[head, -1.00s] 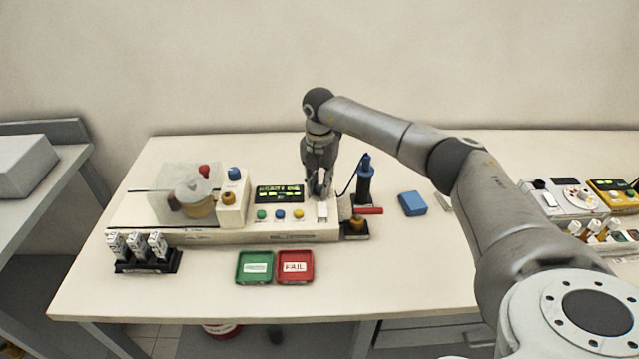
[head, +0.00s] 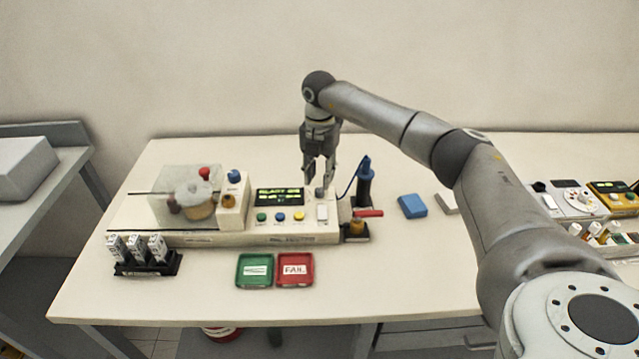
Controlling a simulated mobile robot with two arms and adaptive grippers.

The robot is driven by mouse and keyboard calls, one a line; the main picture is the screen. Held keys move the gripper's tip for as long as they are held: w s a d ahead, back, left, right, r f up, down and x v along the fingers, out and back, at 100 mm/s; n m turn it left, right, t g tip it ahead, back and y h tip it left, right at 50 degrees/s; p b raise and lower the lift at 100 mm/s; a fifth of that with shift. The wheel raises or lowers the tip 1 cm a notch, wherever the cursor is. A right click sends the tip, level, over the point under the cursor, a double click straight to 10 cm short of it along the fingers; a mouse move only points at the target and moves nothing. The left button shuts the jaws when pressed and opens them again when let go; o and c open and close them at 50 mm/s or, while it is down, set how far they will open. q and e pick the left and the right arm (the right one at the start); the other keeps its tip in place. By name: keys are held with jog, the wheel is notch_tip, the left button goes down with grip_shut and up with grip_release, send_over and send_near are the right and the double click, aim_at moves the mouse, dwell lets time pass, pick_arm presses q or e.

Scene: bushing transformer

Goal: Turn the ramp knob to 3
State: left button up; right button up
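The tester (head: 285,238) is a long cream unit on the table with a lit green display (head: 279,196). A small grey knob (head: 319,192) stands on its right part, beside the display; its label and pointer are too small to read. My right gripper (head: 320,180) points down just above this knob. Its two fingers are apart with nothing seen between them. Whether a fingertip touches the knob I cannot tell. My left gripper is out of view.
Green, blue and yellow buttons (head: 280,216) and a white switch (head: 322,213) sit in front of the display. A blue probe (head: 364,181) with a cable and a red-handled part (head: 368,213) stand close to the right. Green (head: 240,279) and red (head: 281,282) trays lie in front.

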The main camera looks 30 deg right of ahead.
aim_at(320, 189)
notch_tip(320, 189, up, 8)
dwell(0.5)
